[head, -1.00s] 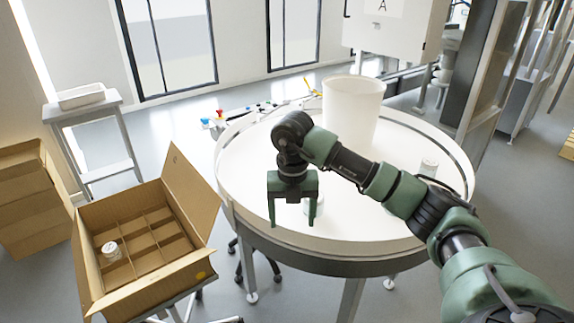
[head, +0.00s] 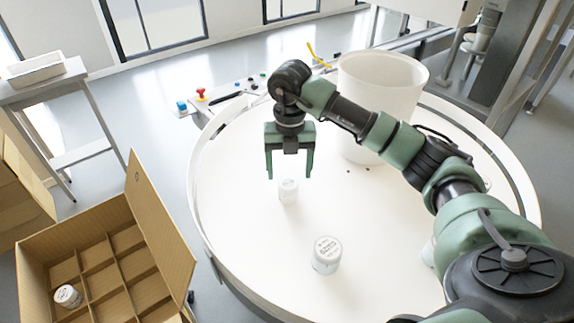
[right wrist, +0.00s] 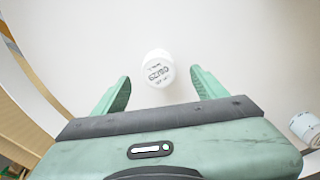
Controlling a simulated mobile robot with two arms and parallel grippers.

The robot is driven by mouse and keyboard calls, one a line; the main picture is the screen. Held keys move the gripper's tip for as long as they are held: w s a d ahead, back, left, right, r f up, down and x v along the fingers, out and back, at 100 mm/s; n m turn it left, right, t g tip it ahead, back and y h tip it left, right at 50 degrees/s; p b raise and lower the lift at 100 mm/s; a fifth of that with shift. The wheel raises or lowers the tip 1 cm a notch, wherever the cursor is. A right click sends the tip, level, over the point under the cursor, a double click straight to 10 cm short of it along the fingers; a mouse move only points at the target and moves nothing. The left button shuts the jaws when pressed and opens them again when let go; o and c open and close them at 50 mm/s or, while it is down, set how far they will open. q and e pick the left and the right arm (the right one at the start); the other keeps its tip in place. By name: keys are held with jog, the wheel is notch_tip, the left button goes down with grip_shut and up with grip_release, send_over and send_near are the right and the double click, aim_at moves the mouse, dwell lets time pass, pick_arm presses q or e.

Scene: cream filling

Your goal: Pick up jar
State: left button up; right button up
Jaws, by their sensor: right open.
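A small white jar (head: 288,192) stands on the round white table, just below and between the fingers of my right gripper (head: 288,175). In the right wrist view the white jar (right wrist: 158,68) shows printed text on its lid and lies centred beyond the two green fingertips (right wrist: 160,80). The right gripper is open, points down and is empty; no finger visibly touches the jar. A second white jar (head: 326,255) stands nearer on the table; a jar also shows at the right edge of the right wrist view (right wrist: 306,130). My left gripper is not in view.
The round table (head: 230,215) has a raised rim. A large white bucket (head: 385,85) stands at its back, behind my right arm. A divided cardboard box (head: 115,270) at lower left holds one jar (head: 68,296). Coloured buttons (head: 200,94) sit beyond the table's far left edge.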

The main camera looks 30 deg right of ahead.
aim_at(289, 183)
jog(key=shift+w+d, duration=0.2)
jog(key=shift+w, duration=0.1)
jog(key=shift+s+a+f, duration=0.1)
jog(key=shift+f, duration=0.15)
jog(key=shift+s+a+f+p, duration=0.2)
jog(key=shift+s+f+p, duration=0.1)
jog(key=shift+f+p, duration=0.2)
jog(key=shift+s+a+f+p, duration=0.25)
jog(key=shift+f+p, duration=0.1)
jog(key=shift+f, duration=0.2)
jog(key=f, duration=0.1)
jog(key=f+p, duration=0.1)
jog(key=f, duration=0.1)
jog(key=shift+w+d, duration=0.2)
jog(key=shift+w+f, duration=0.1)
jog(key=shift+f, duration=0.65)
jog(key=c, duration=1.3)
jog(key=shift+c, duration=1.1)
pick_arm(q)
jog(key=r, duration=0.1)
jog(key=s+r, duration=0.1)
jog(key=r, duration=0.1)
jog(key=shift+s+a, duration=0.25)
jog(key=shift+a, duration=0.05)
